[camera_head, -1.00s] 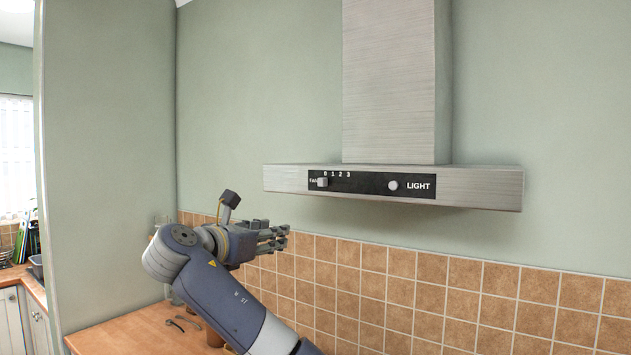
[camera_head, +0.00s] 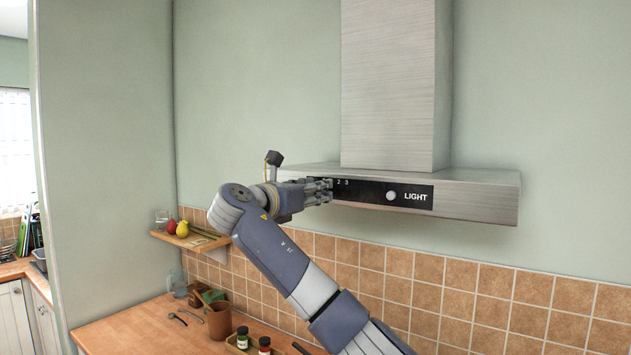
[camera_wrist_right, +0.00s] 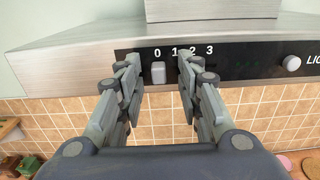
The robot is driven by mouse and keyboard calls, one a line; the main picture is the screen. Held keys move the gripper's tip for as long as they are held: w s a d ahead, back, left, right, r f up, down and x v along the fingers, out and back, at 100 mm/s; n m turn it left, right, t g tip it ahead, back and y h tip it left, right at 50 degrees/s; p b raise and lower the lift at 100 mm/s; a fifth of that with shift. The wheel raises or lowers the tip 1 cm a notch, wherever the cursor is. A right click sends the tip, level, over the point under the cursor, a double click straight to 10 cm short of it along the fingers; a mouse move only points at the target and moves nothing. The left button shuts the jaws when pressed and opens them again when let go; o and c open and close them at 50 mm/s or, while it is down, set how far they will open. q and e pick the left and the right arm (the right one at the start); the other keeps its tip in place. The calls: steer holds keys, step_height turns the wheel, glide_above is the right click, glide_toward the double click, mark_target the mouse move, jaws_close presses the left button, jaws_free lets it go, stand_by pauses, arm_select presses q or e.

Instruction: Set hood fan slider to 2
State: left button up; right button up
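The range hood (camera_head: 470,200) has a black control panel (camera_head: 365,193) on its front. In the right wrist view the small grey fan slider knob (camera_wrist_right: 158,73) stands under the 0, left of the marks 1, 2 and 3. My right gripper (camera_head: 326,190) is at the left end of the panel, and its fingers hide the knob in the head view. In the right wrist view my right gripper (camera_wrist_right: 157,82) is open, with one finger on each side of the knob and gaps between. My left gripper is not in view.
A round light knob (camera_head: 391,196) sits right of the slider on the panel. Below are the tiled wall (camera_head: 430,290), a wooden shelf (camera_head: 190,238) with small items, and a counter (camera_head: 130,330) with a brown pot (camera_head: 219,320) and jars.

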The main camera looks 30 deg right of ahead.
mark_target(339, 189)
steer(key=shift+w+d, duration=0.2)
steer(key=shift+d, duration=0.05)
jaws_close()
steer(key=s+b, duration=0.1)
steer(key=s+d+b, duration=0.1)
steer(key=s+b, duration=0.1)
steer(key=shift+s+d+f, duration=0.15)
steer(key=shift+s+d, duration=0.15)
steer(key=shift+s, duration=0.2)
steer(key=shift+w, duration=0.1)
jaws_free()
